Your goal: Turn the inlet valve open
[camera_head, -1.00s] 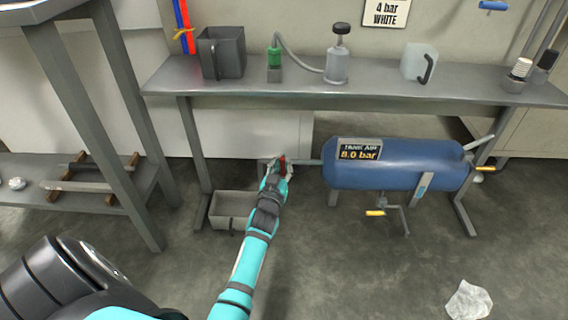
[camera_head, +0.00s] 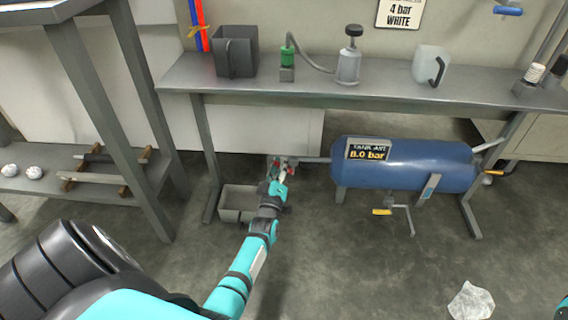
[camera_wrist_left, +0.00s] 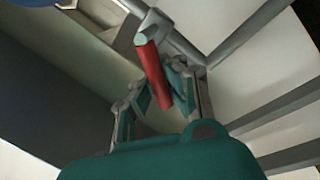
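The inlet valve with its red handle (camera_head: 291,163) sits on the pipe at the left end of the blue air tank (camera_head: 415,168), whose label reads 8.0 bar. My left gripper (camera_head: 280,171) is at this valve, below the bench. In the left wrist view the red lever (camera_wrist_left: 153,74) slants between the two finger pads of my left gripper (camera_wrist_left: 164,94). The fingers look open, one on each side of the lever. Whether either pad touches it I cannot tell. My right gripper is not in view.
A grey bin (camera_head: 238,203) stands on the floor left of the valve. The metal bench (camera_head: 320,89) spans above. Yellow handles are under the tank (camera_head: 382,212) and at its right end (camera_head: 495,173). A crumpled white thing (camera_head: 470,302) lies on open floor.

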